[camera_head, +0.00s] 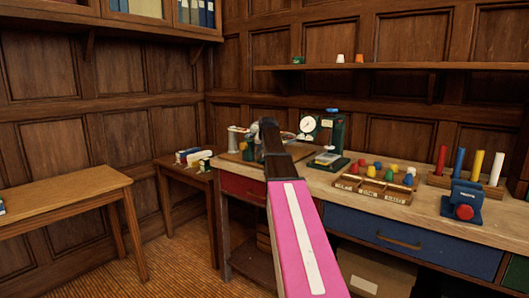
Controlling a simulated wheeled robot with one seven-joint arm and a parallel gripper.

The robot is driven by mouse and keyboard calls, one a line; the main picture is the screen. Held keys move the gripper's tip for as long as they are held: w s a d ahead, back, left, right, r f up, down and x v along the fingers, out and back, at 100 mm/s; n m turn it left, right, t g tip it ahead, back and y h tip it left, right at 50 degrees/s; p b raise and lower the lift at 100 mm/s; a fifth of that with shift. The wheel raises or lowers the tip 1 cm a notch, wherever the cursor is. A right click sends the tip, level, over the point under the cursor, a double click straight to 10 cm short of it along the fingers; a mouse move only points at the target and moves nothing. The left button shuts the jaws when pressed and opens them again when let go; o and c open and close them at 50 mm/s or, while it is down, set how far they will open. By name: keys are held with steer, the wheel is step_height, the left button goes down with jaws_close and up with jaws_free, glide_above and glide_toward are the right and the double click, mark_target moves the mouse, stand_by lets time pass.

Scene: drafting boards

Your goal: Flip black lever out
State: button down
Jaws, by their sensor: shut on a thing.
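My pink arm with a white stripe reaches up from the bottom middle toward the workbench. My gripper (268,124) is at its dark far end, in front of a small grey metal device (237,138) on a wooden board at the bench's left end. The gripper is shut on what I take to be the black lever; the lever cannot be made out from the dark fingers. A green machine (335,142) with a round white dial stands just right of the gripper.
The workbench (325,178) holds a wooden tray (384,191) with coloured pegs, a rack (467,185) of coloured rods and a blue device (464,200) with a red knob. A shelf (400,66) runs above. Small tables stand left, with open floor between.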

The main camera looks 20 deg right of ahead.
steer(key=a+t+h, duration=0.1)
steer(key=s+n+t+h, duration=0.1)
steer(key=h, duration=0.1)
steer(key=shift+s+a, duration=0.2)
steer(key=shift+a, duration=0.15)
steer(key=shift+s+a+f+n+t+h, duration=0.15)
steer(key=shift+a+n+t+h, duration=0.15)
steer(key=shift+t+h, duration=0.4)
steer(key=shift+s+a+r+n+t+h, duration=0.1)
steer(key=shift+s+a+n+t+h, duration=0.15)
steer(key=shift+t+h, duration=0.4)
steer(key=shift+w+a+f, duration=0.1)
steer(key=c, duration=0.9)
jaws_free()
steer(key=v, duration=1.1)
steer(key=shift+f, duration=0.2)
